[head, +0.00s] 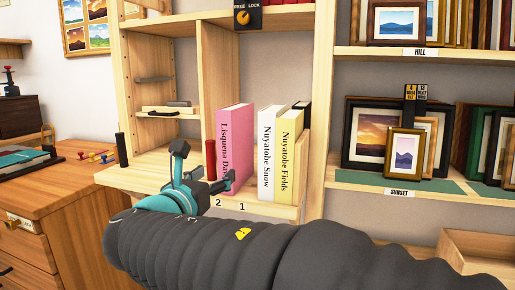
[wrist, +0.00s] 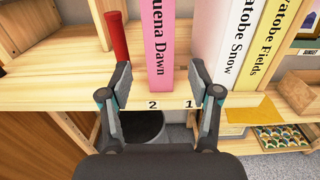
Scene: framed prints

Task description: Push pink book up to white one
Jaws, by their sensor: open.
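The pink book (head: 235,148), "Lisquena Dawn", stands upright on the light wood shelf (head: 262,207). The white book (head: 267,150), "Nuyatobe Snow", stands to its right with a gap between them. My gripper (head: 203,180) is at the front of the shelf, by the lower part of the pink book. In the wrist view my gripper (wrist: 158,82) is open, with one finger on each side of the pink book (wrist: 158,45). The right finger lies between it and the white book (wrist: 222,45). I cannot tell whether either finger touches a book.
A cream book (head: 289,152) stands beside the white one, with a black one (head: 302,113) behind. A red upright piece (head: 210,160) stands just left of the pink book; it also shows in the wrist view (wrist: 117,37). A shelf divider (head: 221,75) rises behind.

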